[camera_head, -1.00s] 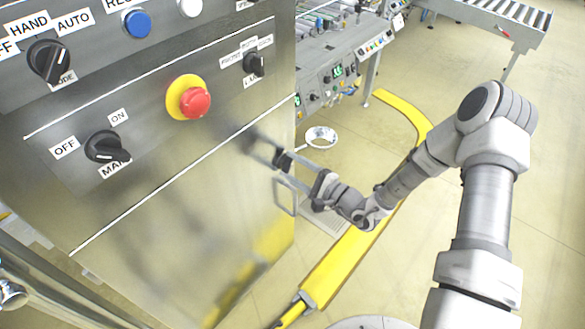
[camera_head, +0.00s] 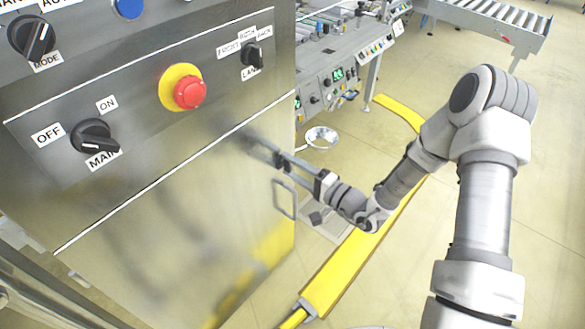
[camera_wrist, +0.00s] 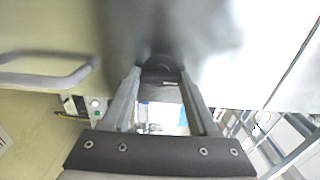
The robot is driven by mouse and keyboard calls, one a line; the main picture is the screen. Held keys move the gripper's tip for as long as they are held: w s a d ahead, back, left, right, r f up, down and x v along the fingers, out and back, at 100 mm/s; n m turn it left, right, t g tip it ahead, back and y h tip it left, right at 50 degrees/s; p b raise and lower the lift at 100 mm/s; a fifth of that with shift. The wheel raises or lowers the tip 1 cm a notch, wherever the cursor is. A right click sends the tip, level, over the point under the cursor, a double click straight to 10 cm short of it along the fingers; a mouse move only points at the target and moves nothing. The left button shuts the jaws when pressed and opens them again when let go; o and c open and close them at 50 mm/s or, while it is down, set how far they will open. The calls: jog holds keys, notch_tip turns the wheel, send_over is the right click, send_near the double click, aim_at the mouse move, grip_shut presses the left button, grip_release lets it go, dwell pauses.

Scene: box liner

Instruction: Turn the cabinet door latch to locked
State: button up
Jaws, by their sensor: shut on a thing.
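The cabinet door latch (camera_wrist: 158,68) is a small dark knob on the brushed-metal door (camera_head: 190,225). In the wrist view it sits between the tips of my gripper (camera_wrist: 158,78), partly in shadow. In the head view my gripper (camera_head: 281,160) reaches the door near its right edge, and its fingers hide most of the latch. The gripper is shut on the latch. I cannot tell the latch's exact angle or read any locked marking.
A bar handle (camera_head: 285,198) is just below the gripper and shows left in the wrist view (camera_wrist: 45,72). Above are a red emergency stop (camera_head: 189,93) and a main switch (camera_head: 93,137). A yellow floor rail (camera_head: 345,268) runs under my arm.

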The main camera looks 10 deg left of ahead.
dwell(0.3)
jog(key=o, duration=1.4)
jog(key=p+v, duration=0.1)
jog(key=v, duration=1.6)
jog(key=shift+s+d, duration=0.15)
